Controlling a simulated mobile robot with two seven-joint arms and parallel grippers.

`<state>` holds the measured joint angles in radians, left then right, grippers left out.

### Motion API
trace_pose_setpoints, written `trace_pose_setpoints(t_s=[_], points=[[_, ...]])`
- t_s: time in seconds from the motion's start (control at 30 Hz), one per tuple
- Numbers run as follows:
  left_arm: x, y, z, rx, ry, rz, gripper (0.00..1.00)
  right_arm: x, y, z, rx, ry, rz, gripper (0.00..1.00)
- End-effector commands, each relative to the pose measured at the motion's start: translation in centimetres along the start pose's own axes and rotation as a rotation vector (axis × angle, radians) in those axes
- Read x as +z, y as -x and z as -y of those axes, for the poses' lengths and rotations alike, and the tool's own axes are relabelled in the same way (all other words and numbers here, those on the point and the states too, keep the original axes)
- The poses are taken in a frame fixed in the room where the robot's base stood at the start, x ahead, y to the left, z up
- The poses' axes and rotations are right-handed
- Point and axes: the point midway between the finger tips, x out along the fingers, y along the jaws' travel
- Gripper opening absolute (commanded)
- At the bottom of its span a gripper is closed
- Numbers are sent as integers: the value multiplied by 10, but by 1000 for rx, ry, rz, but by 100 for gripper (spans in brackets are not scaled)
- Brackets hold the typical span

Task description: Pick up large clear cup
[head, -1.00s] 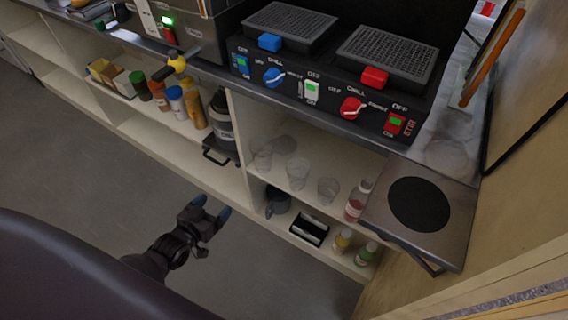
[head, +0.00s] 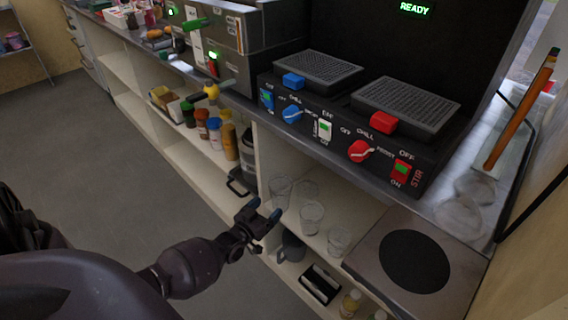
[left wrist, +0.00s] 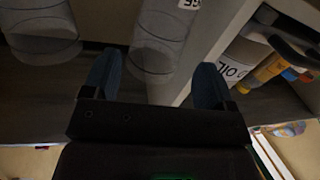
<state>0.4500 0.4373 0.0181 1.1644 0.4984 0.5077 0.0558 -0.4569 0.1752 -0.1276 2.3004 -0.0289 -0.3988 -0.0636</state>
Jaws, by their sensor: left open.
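Several clear cups stand on the open shelf under the counter in the head view. The leftmost and tallest-looking is a clear cup (head: 280,191); another clear cup (head: 312,217) is to its right, with a third clear cup (head: 339,241) further right. My left gripper (head: 268,214) is open and empty at the shelf front, just before the leftmost cup. In the left wrist view, a clear cup (left wrist: 160,35) shows beyond and between the fingertips (left wrist: 156,76), and another clear cup (left wrist: 42,28) is at left. My right gripper is out of view.
Bottles (head: 229,140) stand left of the shelf divider (head: 268,150). A dark mug (head: 291,247) and a black-and-white box (head: 320,284) sit on the lower shelf. A plate with a black disc (head: 414,261) juts out at right. The floor at left is clear.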

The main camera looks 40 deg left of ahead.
Motion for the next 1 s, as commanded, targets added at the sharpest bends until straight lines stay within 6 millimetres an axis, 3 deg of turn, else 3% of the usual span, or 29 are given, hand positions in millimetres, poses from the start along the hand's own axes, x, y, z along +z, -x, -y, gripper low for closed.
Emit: trace_pose_setpoints(t_s=[0.27, 0.47, 0.7, 1.0], points=[[2, -23, 0, 0, -1, 3, 79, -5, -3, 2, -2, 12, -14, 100], [8, -42, 1, 1, -1, 6, 79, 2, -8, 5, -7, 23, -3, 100], [9, -69, 1, 0, 0, 6, 79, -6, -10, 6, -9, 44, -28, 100], [5, -75, 0, 1, 0, 2, 79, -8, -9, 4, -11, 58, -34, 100]])
